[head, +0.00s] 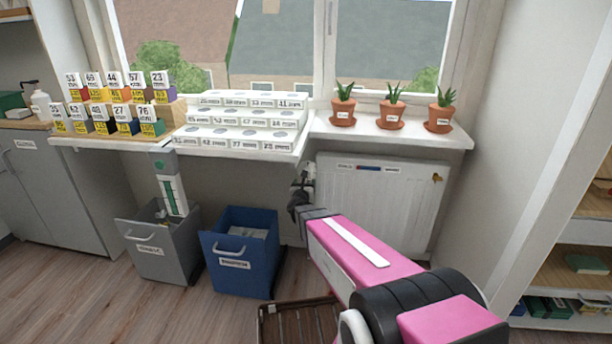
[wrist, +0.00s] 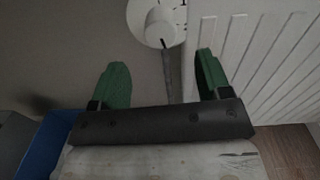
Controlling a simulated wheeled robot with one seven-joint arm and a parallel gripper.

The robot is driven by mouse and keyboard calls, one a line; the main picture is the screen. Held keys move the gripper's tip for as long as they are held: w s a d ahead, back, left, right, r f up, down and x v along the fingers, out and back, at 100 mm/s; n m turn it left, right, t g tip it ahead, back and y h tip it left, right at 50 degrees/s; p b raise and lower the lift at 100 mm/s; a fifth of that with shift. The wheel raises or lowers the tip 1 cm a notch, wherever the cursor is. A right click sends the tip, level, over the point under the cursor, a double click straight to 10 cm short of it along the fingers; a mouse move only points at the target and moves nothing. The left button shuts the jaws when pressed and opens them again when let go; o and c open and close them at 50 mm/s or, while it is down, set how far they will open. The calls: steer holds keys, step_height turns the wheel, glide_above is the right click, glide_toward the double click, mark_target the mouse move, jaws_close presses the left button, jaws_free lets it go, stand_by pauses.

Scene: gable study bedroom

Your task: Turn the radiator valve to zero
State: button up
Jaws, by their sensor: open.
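The radiator valve (wrist: 160,24) is a white round knob with dark marks, cut off by the top edge of the wrist view. I cannot read its setting. My gripper (wrist: 160,60) is open, its two green fingers apart with nothing between them. The valve lies ahead of the fingertips, roughly centred between them, and appears not to touch them. In the head view the valve (head: 309,171) is small and partly hidden at the left end of the white radiator (head: 375,205), with my dark gripper (head: 298,202) just below it.
The window sill (head: 420,137) with potted plants (head: 391,113) overhangs the radiator. A blue bin (head: 238,262) and a grey bin (head: 158,253) stand left of my arm. A brown slatted rack (head: 290,325) lies low in front. A grey pipe (wrist: 168,72) runs below the valve.

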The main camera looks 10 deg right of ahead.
steer(key=x, duration=0.8)
steer(key=shift+w+d, duration=0.1)
steer(key=shift+w, duration=0.1)
steer(key=shift+c, duration=0.3)
steer(key=c, duration=0.9)
